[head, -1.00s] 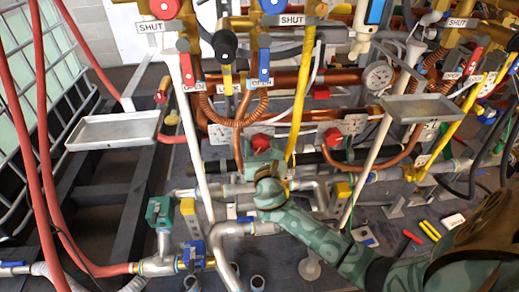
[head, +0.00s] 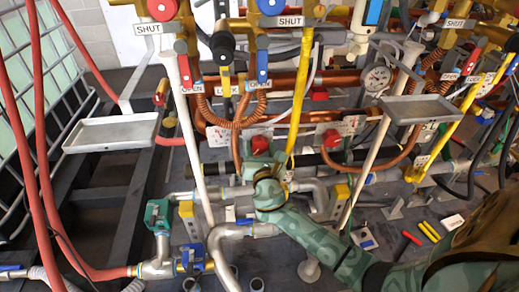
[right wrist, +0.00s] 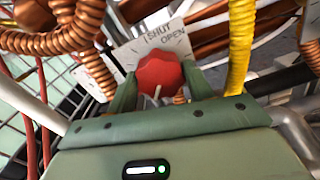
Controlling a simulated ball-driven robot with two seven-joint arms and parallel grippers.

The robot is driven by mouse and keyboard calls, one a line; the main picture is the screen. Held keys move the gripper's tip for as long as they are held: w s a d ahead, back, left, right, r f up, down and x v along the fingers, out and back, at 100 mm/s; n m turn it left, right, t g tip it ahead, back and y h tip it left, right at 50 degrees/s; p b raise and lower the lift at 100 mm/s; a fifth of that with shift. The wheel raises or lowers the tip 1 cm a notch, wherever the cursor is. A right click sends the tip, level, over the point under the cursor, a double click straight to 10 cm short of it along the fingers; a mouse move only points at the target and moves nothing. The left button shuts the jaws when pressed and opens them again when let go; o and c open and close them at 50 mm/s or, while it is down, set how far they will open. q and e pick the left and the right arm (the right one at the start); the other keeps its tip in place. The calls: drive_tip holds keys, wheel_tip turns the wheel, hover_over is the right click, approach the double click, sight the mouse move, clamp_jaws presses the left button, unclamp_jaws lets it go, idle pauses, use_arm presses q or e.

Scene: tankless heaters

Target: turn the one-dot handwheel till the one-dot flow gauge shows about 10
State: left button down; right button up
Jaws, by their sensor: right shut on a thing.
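A red lobed handwheel (right wrist: 160,76) sits between the two green fingers of my right gripper (right wrist: 155,90) in the right wrist view, and the gripper is shut on it. A plate behind it reads SHUT and OPEN. In the head view the same handwheel (head: 260,144) shows just above my right gripper (head: 262,161). I cannot make out its dot mark. A round white dial gauge (head: 377,78) is on the pipes at the upper right; its reading and any dots are too small to tell. My left gripper is out of view.
Another red handwheel (head: 333,139) is to the right of the held one. A yellow pipe (head: 300,95) runs close beside my right gripper. Copper pipes and hoses crowd around. Grey trays (head: 112,133) and (head: 418,109) stand on either side.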

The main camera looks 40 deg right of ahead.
drive_tip(key=shift+f+m, duration=0.15)
drive_tip(key=shift+m, duration=0.75)
drive_tip(key=m+b, duration=0.1)
drive_tip(key=m, duration=0.1)
drive_tip(key=shift+m, duration=0.3)
drive_tip(key=shift+f+m, duration=0.1)
drive_tip(key=shift+m, duration=0.4)
drive_tip(key=shift+m+b, duration=0.35)
drive_tip(key=shift+m, duration=1.25)
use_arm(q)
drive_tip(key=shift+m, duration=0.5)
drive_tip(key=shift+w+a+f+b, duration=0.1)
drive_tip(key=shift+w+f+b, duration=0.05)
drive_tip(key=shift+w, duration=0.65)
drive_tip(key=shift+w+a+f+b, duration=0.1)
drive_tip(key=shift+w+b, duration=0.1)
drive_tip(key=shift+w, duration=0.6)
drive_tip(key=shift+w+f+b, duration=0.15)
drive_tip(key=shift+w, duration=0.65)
use_arm(e)
drive_tip(key=shift+m, duration=1.2)
